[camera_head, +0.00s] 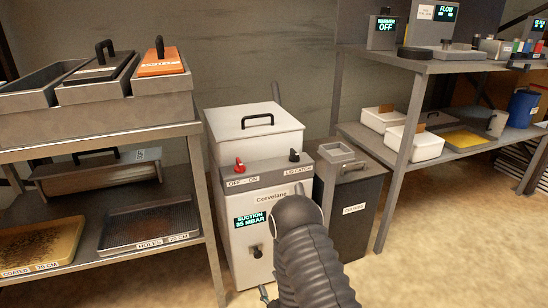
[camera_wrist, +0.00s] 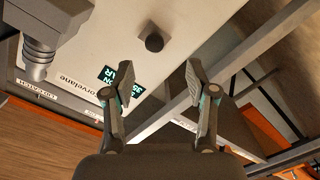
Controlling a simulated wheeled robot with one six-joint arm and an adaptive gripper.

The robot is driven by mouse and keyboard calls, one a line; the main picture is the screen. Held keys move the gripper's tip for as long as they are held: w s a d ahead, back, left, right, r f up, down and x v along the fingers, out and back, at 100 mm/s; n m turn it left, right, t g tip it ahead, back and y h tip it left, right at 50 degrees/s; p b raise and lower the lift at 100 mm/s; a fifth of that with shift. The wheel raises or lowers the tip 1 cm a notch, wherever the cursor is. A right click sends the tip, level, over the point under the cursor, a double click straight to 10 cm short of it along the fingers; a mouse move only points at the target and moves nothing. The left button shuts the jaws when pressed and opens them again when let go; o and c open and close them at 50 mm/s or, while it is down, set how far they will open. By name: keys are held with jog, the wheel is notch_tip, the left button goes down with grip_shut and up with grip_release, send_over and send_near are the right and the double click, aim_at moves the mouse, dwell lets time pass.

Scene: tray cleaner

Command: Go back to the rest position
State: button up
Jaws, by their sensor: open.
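My gripper (camera_wrist: 160,84) shows in the wrist view with its two fingers spread wide and nothing between them. Beyond the fingers is the white front of the Corvelane cleaning machine (camera_wrist: 100,35), upside down in this view, with a dark round knob (camera_wrist: 154,42) just past the gap. In the head view the machine (camera_head: 248,130) stands between two shelves with its lid shut, and its display reads suction 35 mbar. A dark ribbed hose (camera_head: 312,260) covers the machine's lower right front.
A left rack (camera_head: 95,145) holds bins, an orange-topped block (camera_head: 160,62) and trays, including a dark holed tray (camera_head: 150,228). A dark bin (camera_head: 352,205) stands right of the machine. A right shelf (camera_head: 400,160) holds white tubs and a blue container (camera_head: 523,108). Floor is open at lower right.

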jog(key=s+d+f+m+g+h, duration=0.1)
jog(key=s+f+m+g+h, duration=0.2)
jog(key=f, duration=0.4)
jog(key=s+d+f+g, duration=0.2)
jog(key=s+f+g, duration=0.2)
jog(key=f+g, duration=0.2)
jog(key=s+d+r+m+h+p, duration=0.1)
jog(key=s+d+r+m+p, duration=0.2)
jog(key=r, duration=1.6)
jog(key=s+d+r+m+g+h+p, duration=0.1)
jog(key=s+d+r+m+p, duration=0.2)
jog(key=r, duration=1.6)
jog(key=s+d+r+m+h+p, duration=0.1)
jog(key=s+d+r+m+p, duration=0.2)
jog(key=s+d+r, duration=0.5)
jog(key=s+r, duration=0.5)
jog(key=r, duration=0.6)
jog(key=shift+s+m+g, duration=0.3)
jog(key=shift+s, duration=0.1)
